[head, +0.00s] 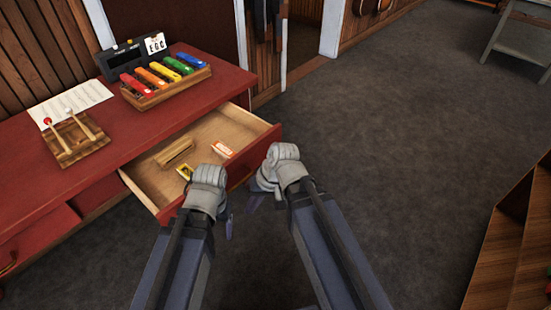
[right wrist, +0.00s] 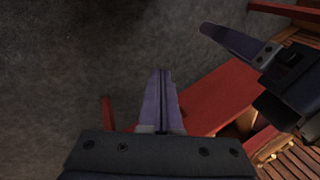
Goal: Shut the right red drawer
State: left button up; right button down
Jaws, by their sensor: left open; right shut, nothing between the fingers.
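The right red drawer (head: 236,124) stands pulled out from the red desk in the head view, its pale wooden inside showing. A wooden block, a yellow item and a red-and-white box lie in it. My left gripper (head: 229,222) is open and empty, by the near part of the drawer front, which my arms partly hide. My right gripper (head: 258,199) is shut and empty, just outside the front toward its far end. In the right wrist view, its closed fingers (right wrist: 162,100) are beside the red drawer front (right wrist: 218,98); whether they touch it is unclear. The left gripper shows at upper right.
On the red desk (head: 120,135) are colored bars on a wooden rack (head: 165,82), a wooden holder with mallets (head: 75,138), a sheet (head: 70,103) and a dark stand. A wooden shelf (head: 505,245) is at lower right. The grey floor between is clear.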

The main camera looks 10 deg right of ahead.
jog(key=w+d+f+m+t+y+b, duration=0.2)
jog(key=w+f+y+b, duration=0.15)
jog(key=b, duration=0.25)
jog(key=m+t+y+b, duration=0.2)
jog(key=m+t+b, duration=0.9)
jog(key=b, duration=0.4)
send_near(267, 144)
jog(key=shift+n+t, duration=0.5)
jog(key=shift+n, duration=0.2)
jog(key=x, duration=0.6)
jog(key=shift+w+a+f, duration=0.25)
jog(key=shift+w+f, duration=0.05)
jog(key=shift+f, duration=0.1)
jog(key=x, duration=2.8)
jog(key=shift+a+r, duration=0.15)
jog(key=shift+a, duration=0.05)
jog(key=shift+w+a, duration=0.1)
jog(key=shift+w, duration=0.15)
